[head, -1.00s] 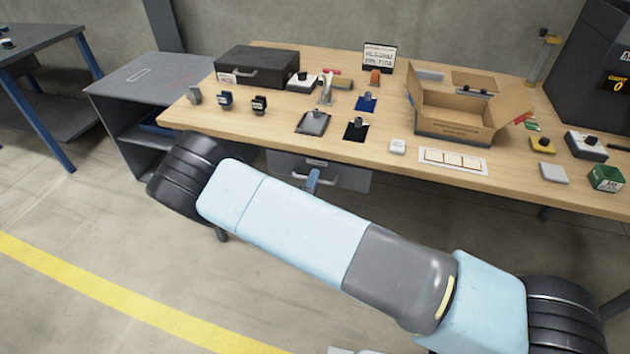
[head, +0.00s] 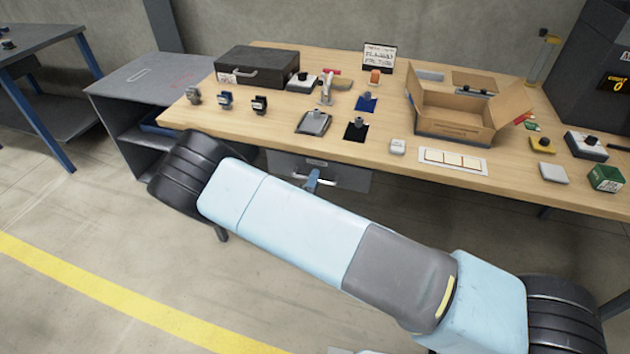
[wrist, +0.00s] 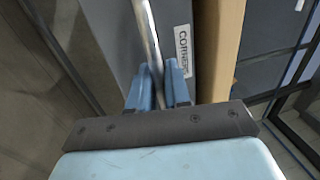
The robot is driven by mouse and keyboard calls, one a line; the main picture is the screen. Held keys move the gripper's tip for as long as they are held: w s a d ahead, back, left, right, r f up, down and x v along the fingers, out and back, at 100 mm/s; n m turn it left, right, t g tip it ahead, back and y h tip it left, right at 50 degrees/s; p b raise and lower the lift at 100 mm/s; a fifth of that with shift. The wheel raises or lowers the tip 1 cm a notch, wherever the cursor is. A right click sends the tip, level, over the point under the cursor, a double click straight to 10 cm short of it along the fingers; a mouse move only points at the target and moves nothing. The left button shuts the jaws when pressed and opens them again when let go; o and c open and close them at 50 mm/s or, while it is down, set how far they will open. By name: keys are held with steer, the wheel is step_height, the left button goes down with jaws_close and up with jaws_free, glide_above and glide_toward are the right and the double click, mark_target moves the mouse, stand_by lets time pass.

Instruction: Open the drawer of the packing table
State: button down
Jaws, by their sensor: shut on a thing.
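The packing table (head: 400,170) has a wooden top, with a dark grey drawer (head: 352,178) under its front edge. The drawer looks shut. Its front carries a pale label and a silver bar handle (head: 300,176). In the wrist view the drawer front (wrist: 120,40), its label and the handle (wrist: 148,30) show close up, with the wooden edge to the right. My gripper (wrist: 161,82) has its blue fingers on either side of the handle bar, shut on it. In the head view my gripper (head: 312,180) is at the handle, partly hidden by my arm.
On the tabletop are a black case (head: 257,70), an open cardboard box (head: 455,125), a green box (head: 605,179) and several small parts. A grey shelf unit (head: 135,85) stands to the left. The floor in front is clear, with a yellow line (head: 110,290).

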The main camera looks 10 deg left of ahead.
steer(key=shift+d+f, duration=0.15)
steer(key=r+v, duration=0.2)
steer(key=v, duration=1.1)
steer(key=s+r+v, duration=0.1)
steer(key=r+v, duration=0.2)
steer(key=v, duration=1.1)
steer(key=c, duration=1.4)
jaws_free()
steer(key=shift+o, duration=0.3)
steer(key=shift+w+a+r, duration=0.1)
steer(key=shift+a+r, duration=0.05)
steer(key=shift+a, duration=0.1)
steer(key=v, duration=1.4)
